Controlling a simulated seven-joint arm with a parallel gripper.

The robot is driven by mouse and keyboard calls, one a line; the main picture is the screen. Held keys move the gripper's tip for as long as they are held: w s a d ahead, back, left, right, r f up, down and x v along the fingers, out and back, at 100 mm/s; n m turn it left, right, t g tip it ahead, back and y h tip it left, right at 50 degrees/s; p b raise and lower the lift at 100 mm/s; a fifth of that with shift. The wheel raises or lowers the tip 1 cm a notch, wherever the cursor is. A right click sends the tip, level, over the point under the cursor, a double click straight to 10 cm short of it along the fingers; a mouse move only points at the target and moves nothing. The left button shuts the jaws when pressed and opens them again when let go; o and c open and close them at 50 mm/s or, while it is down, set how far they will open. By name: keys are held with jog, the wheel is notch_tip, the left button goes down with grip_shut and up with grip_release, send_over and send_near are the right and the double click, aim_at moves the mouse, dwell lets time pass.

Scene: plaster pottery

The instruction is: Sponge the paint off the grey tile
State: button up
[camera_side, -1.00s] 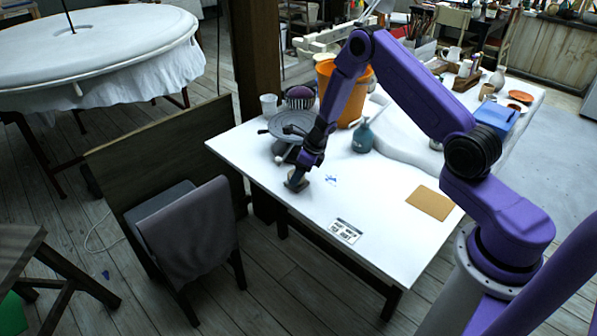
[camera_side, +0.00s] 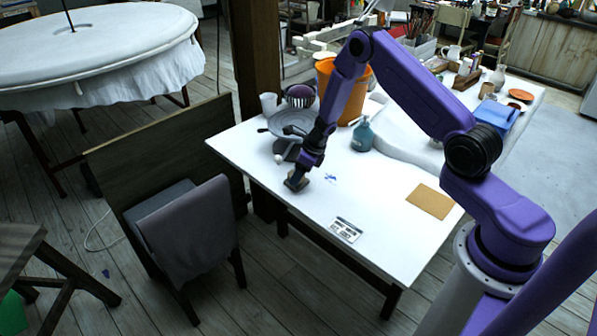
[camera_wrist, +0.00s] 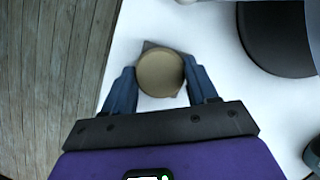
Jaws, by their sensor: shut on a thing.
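My gripper (camera_wrist: 160,85) is shut on a round tan sponge (camera_wrist: 160,72), with one blue finger on each side of it. In the wrist view the sponge is over the grey tile (camera_wrist: 150,45), covering most of it; only the tile's corners show. In the side view my gripper (camera_side: 298,179) is low over the white table near its front left edge. Whether the sponge touches the tile is hard to tell. Any paint under the sponge is hidden. Small blue marks (camera_side: 331,178) show on the table just right of my gripper.
A grey turntable (camera_side: 290,122) stands close behind my gripper. An orange bucket (camera_side: 325,72) and a teal bottle (camera_side: 363,137) are farther back. A printed card (camera_side: 346,229) and a brown board (camera_side: 430,202) lie flat to the right. Bare table lies between them.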

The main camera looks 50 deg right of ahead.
jog(key=shift+s+r, duration=0.1)
jog(key=shift+s, duration=0.7)
jog(key=shift+w+d, duration=0.35)
jog(key=shift+d, duration=0.35)
jog(key=shift+w, duration=0.1)
jog(key=shift+w+d, duration=0.1)
jog(key=shift+w, duration=0.6)
jog(key=shift+w, duration=0.1)
jog(key=shift+w+a, duration=0.25)
jog(key=shift+a, duration=0.6)
jog(key=shift+s+a, duration=0.45)
jog(key=shift+a, duration=0.35)
